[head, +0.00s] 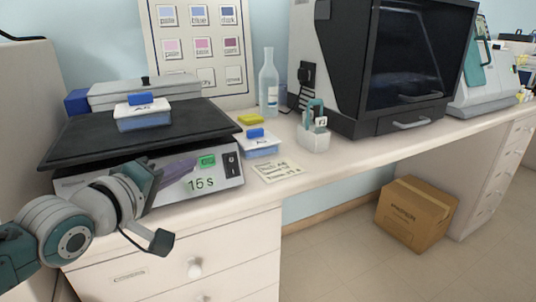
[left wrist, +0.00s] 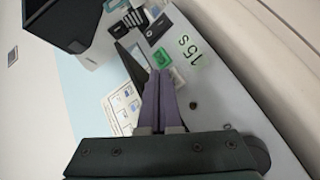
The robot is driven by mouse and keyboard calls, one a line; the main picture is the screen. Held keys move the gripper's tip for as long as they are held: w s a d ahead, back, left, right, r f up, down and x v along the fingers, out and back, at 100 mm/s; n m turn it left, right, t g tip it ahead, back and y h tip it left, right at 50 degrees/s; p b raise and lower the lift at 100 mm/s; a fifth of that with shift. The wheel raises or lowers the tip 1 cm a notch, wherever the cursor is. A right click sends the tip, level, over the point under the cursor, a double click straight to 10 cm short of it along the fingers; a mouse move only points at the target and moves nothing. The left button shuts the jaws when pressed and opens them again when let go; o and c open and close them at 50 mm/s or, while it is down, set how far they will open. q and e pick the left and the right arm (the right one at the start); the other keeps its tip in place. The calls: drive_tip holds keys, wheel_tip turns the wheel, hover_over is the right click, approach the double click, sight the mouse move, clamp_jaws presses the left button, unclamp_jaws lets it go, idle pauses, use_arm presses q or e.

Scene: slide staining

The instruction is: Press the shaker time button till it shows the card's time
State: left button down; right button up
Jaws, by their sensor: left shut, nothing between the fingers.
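The shaker (head: 240,178) stands at the left of the bench with a dark platform on top. Its front panel shows "15 s" (head: 200,184), which also shows in the left wrist view (left wrist: 187,52). A green button (head: 207,160) and a black switch (head: 231,164) are on the panel. The paper card (head: 277,171) lies on the bench right of the shaker; its writing is too small to read surely. My left gripper (head: 192,166) is shut and empty, its purple fingertips (left wrist: 160,74) close to the green button; I cannot tell whether they touch. My right gripper is out of view.
A large black-fronted machine (head: 410,60) stands further right.

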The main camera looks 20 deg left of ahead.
use_arm(q)
drive_tip(key=s+d+p, duration=0.1)
drive_tip(key=s+d+r+p, duration=0.1)
drive_tip(key=p, duration=0.1)
drive_tip(key=s+d+r+p, duration=0.1)
drive_tip(key=shift+d+p, duration=0.25)
drive_tip(key=shift+p, duration=0.1)
idle(0.7)
drive_tip(key=s+d+m+g+h+p, duration=0.2)
drive_tip(key=s+d+m+g+p, duration=0.1)
drive_tip(key=s+d+m+g, duration=0.65)
drive_tip(key=s+r+m+g+y+p, duration=0.1)
drive_tip(key=s+r+m, duration=0.15)
drive_tip(key=s, duration=0.55)
drive_tip(key=s+r+m+g+p, duration=0.15)
drive_tip(key=s+m, duration=0.25)
drive_tip(key=s, duration=0.4)
wheel_tip(320, 180, up, 37)
drive_tip(key=p, duration=3.7)
drive_tip(key=shift+w, duration=0.3)
